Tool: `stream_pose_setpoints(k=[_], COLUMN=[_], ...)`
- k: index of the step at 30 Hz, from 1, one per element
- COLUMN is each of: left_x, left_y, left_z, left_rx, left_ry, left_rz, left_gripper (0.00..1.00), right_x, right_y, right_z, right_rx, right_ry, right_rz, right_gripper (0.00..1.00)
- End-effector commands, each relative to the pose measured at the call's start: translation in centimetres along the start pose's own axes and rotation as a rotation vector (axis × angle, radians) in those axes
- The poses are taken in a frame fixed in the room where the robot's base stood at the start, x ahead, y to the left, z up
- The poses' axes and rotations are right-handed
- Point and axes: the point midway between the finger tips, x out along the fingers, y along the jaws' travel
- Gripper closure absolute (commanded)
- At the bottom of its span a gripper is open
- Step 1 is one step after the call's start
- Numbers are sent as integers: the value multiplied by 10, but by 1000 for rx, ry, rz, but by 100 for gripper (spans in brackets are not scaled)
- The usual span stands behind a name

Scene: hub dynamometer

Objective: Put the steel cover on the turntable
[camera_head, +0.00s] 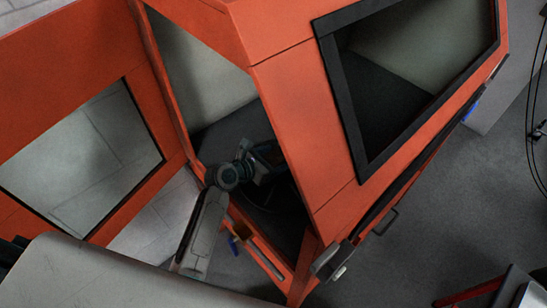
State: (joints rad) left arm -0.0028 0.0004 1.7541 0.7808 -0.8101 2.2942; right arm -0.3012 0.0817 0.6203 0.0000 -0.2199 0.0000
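My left arm comes in from the lower left and reaches through the open doorway of an orange enclosure (290,105). My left gripper (268,160) is dark and small inside the doorway, partly hidden by the wrist and the enclosure's edge. I cannot tell whether its fingers are open or shut, or whether it holds anything. I cannot make out the steel cover or the turntable; the dark interior and the orange wall hide much of the inside. My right gripper does not show.
The orange door (165,125) with a large window stands open at the left. A black-framed window (360,140) fills the enclosure's right side. Grey floor (440,215) at the right is mostly clear. A black-topped object with red legs (515,288) is at the lower right corner.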

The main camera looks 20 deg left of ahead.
Motion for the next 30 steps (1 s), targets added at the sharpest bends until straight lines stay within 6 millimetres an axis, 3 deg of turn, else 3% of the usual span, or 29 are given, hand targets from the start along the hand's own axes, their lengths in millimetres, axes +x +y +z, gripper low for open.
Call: stream_pose_setpoints(k=[8, 11, 21, 30], left_x=[-4, -17, -91, -120], left_y=[0, 1, 0, 0], left_z=[2, 1, 1, 2], left_rx=[0, 2, 6, 0], left_ry=[1, 1, 2, 1], left_rz=[0, 1, 0, 0], left_gripper=[29, 29, 29, 29], right_x=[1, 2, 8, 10], right_y=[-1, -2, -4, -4], right_z=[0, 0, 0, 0], right_rx=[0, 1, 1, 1], right_ry=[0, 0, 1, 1], right_rz=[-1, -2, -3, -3], right_gripper=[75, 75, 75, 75])
